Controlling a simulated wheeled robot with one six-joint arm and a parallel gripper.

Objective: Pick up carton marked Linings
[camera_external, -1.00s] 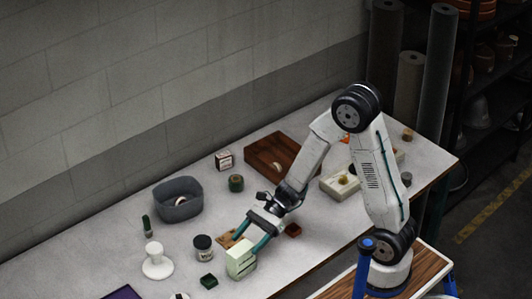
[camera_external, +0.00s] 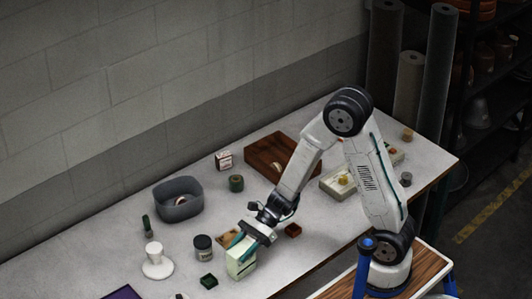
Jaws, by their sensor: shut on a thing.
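A pale green carton (camera_external: 239,266) stands near the front edge of the workbench, left of my arm. No lettering on it can be read at this size. My gripper (camera_external: 241,246) points down over it and is shut on its upper part. The fingers hide some of the carton's top. The carton appears to be still on the bench, though I cannot see its underside. A small white carton with dark markings (camera_external: 224,160) stands at the back by the wall, but its label is too small to read.
A dark jar (camera_external: 203,248) and a small green block (camera_external: 208,281) are close on the left. A tan piece (camera_external: 226,238) lies just behind the carton, and a red-brown block (camera_external: 293,230) lies to the right. A grey tub (camera_external: 179,207) and brown tray (camera_external: 270,151) stand farther back.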

